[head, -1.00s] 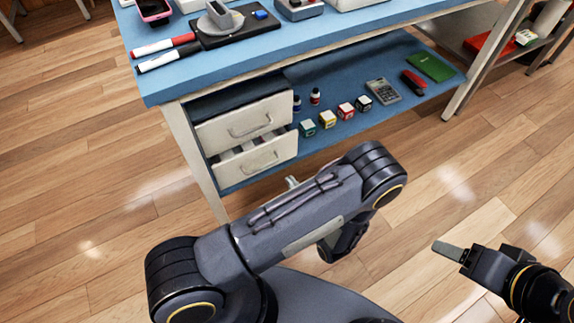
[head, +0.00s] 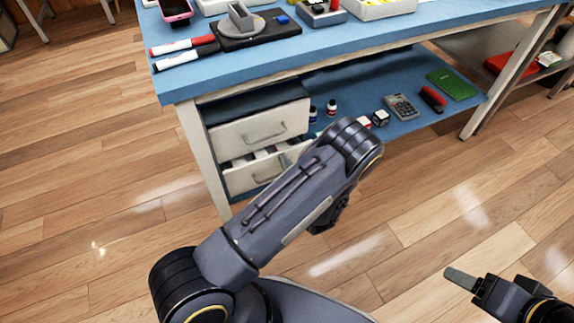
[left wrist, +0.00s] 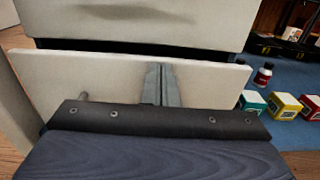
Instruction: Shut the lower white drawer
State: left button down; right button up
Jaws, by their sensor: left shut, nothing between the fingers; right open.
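The lower white drawer (head: 240,180) is part-way open under the blue table, with pale items or dividers showing over its front. Its front panel also shows in the left wrist view (left wrist: 212,88). My left gripper is largely hidden behind my own arm in the head view. In the left wrist view its fingers (left wrist: 158,86) are shut and empty, in front of the middle of the lower drawer's front; contact cannot be told. The drawer's handle is mostly hidden there. My right gripper (head: 463,279) is open and empty, over the floor at lower right.
The upper white drawer (head: 250,132) sits directly above. On the blue lower shelf right of the drawers are small bottles (head: 331,107), small boxes (head: 380,118), a calculator (head: 402,107) and a green book (head: 452,84). The wood floor in front is clear.

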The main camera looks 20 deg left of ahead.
aim_at(280, 152)
pick_arm(q)
jog(key=x, duration=0.3)
jog(key=shift+w+a, duration=0.2)
jog(key=shift+a, duration=0.05)
jog(key=shift+w+a, duration=0.3)
jog(key=shift+r, duration=0.1)
